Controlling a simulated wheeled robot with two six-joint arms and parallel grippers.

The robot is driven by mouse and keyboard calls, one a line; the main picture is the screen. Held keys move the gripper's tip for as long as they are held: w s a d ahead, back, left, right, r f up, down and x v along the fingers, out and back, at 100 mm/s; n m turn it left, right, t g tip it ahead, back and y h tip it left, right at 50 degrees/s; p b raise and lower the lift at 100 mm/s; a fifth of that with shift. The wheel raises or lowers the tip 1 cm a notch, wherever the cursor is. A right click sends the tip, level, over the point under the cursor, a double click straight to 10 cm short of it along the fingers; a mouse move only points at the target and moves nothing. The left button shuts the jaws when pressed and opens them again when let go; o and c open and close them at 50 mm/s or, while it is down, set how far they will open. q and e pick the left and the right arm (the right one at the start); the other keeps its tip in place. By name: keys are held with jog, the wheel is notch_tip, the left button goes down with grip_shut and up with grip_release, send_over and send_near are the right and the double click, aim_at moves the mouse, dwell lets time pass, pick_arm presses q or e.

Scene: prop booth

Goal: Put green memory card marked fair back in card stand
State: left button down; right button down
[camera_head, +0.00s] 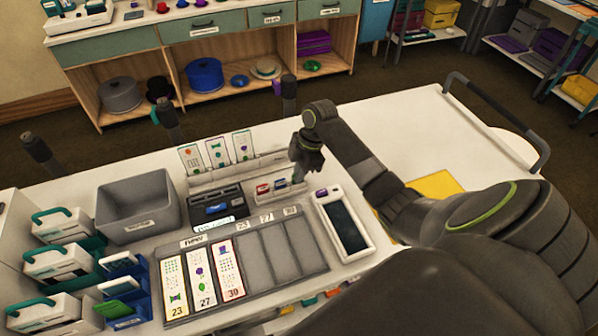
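A small white stand (272,195) sits right of the middle of the table and holds small cards. A red one (263,187) and a blue one (280,184) show, with a hint of green at the stand's right end. I cannot read any mark "fair". My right gripper (299,178) points down just above and beside that right end. Its fingertips are small and dark. I cannot tell whether they are apart or hold the green card. My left gripper is not in view.
A black device (216,207) stands left of the stand, with upright picture cards (216,153) behind it. A white handheld with a dark screen (344,224) lies to the right. A grey card tray (285,254) lies in front, a grey bin (137,212) to the left. The table's right is mostly clear.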

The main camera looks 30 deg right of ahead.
jog(key=c, duration=1.5)
grip_release()
jog(key=shift+c, duration=0.2)
jog(key=shift+r, duration=0.15)
jog(key=v, duration=1.7)
jog(key=shift+b, duration=0.3)
